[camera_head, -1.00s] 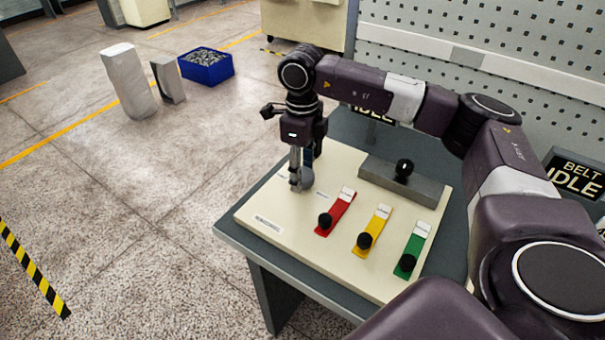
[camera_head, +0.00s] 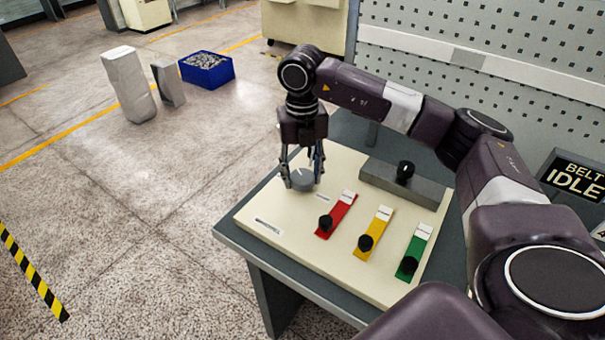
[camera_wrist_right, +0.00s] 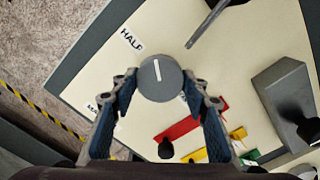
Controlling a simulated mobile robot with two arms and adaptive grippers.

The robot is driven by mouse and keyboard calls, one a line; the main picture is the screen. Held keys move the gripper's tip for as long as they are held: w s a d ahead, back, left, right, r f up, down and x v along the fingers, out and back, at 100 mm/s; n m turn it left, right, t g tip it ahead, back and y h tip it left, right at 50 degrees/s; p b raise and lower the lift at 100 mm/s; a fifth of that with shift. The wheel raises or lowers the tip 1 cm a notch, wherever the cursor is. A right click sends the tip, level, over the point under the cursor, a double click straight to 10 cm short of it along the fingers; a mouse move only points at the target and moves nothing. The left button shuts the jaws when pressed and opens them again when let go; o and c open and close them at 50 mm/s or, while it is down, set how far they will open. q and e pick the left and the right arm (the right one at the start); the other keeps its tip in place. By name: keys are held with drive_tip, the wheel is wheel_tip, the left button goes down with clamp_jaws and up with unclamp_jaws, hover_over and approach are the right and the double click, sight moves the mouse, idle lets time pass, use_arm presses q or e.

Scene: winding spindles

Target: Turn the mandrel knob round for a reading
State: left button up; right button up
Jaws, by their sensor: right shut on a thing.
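The mandrel knob (camera_head: 303,180) is a grey round dial on the cream panel (camera_head: 262,212), near its left corner. In the wrist view the knob (camera_wrist_right: 161,79) shows a white line on its top, pointing nearly straight up in the picture. My right gripper (camera_head: 303,178) points down over the knob and is shut on it, one finger on each side; the two fingers (camera_wrist_right: 162,88) also show in the wrist view. A label reading "HALF" (camera_wrist_right: 131,39) lies up and left of the knob there. My left gripper is not in view.
Red (camera_head: 338,210), yellow (camera_head: 376,228) and green (camera_head: 415,248) strips with black knobs lie right of the dial. A grey block (camera_head: 425,188) with a black knob stands behind them. A sign (camera_head: 577,180) reads "BELT IDLE". A blue bin (camera_head: 206,68) stands on the floor.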

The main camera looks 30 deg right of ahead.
sight(303, 176)
drive_tip(key=m, duration=0.5)
drive_tip(key=shift+w+r+m, duration=0.2)
drive_tip(key=shift+r+m, duration=0.1)
drive_tip(key=m+p, duration=0.1)
drive_tip(key=m, duration=0.5)
drive_tip(key=shift+d, duration=0.1)
idle(0.3)
drive_tip(key=o, duration=0.8)
drive_tip(key=shift+o, duration=1.8)
drive_tip(key=shift+s+f, duration=0.1)
drive_tip(key=shift+f, duration=0.05)
wheel_tip(303, 176, up, 12)
